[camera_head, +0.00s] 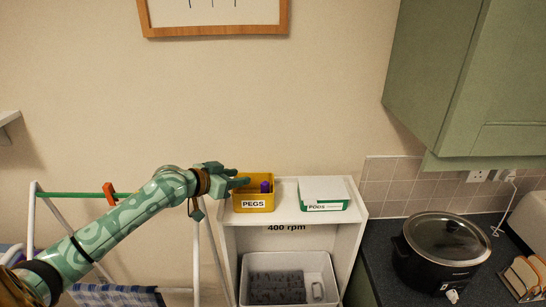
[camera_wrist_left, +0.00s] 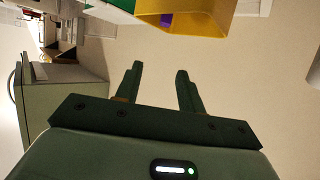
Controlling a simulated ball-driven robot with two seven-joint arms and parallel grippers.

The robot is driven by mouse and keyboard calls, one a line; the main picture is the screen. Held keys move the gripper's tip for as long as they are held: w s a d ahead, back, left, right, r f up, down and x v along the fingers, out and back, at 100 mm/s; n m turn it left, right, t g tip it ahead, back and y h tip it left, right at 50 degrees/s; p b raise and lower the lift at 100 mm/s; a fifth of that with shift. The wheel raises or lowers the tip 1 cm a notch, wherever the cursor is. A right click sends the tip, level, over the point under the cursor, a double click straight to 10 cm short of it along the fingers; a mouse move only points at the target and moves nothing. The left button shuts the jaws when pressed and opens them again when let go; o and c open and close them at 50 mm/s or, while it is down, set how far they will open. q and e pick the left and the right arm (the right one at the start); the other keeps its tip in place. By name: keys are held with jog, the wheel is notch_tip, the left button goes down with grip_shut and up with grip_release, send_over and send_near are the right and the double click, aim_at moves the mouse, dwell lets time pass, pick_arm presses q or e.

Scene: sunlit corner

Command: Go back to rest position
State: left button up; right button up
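My left arm (camera_head: 125,217) reaches in from the left in the head view, patterned in two greens. Its gripper (camera_head: 243,177) is beside and a little above the left rim of the yellow PEGS box (camera_head: 254,205). In the left wrist view the two dark green fingers (camera_wrist_left: 159,70) are spread apart with nothing between them. The yellow box (camera_wrist_left: 205,18) shows beyond the fingertips there, with a purple thing (camera_wrist_left: 166,20) at it. My right gripper is in neither view.
The PEGS box and a white-and-green PODS box (camera_head: 324,207) stand on a white shelf unit (camera_head: 286,217). A drying rack with a green rail (camera_head: 70,195) and an orange peg (camera_head: 111,194) is at left. A black slow cooker (camera_head: 439,268) sits on the right counter.

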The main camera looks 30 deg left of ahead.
pick_arm(q)
jog(key=s+d+f+m+g+y, duration=0.1)
jog(key=s+d+f+m+g, duration=0.3)
jog(key=s+d+f, duration=0.75)
jog(key=s+g+y, duration=0.2)
jog(key=s+y, duration=0.5)
jog(key=s, duration=0.7)
jog(key=s+d+f+g+h+b, duration=0.25)
jog(key=f+b, duration=0.35)
jog(key=f, duration=1.4)
jog(key=s+d+f+g+h+b, duration=0.1)
jog(key=s+d+f+b, duration=0.3)
jog(key=f, duration=1.5)
jog(key=s+a+f+n+g+h+b, duration=0.1)
jog(key=s+f+b, duration=0.7)
jog(key=s+f, duration=1)
notch_tip(320, 180, down, 4)
jog(key=shift+a+r+n+g+b, duration=0.15)
jog(key=shift+a+n+g+b, duration=0.35)
jog(key=shift+n+g, duration=0.45)
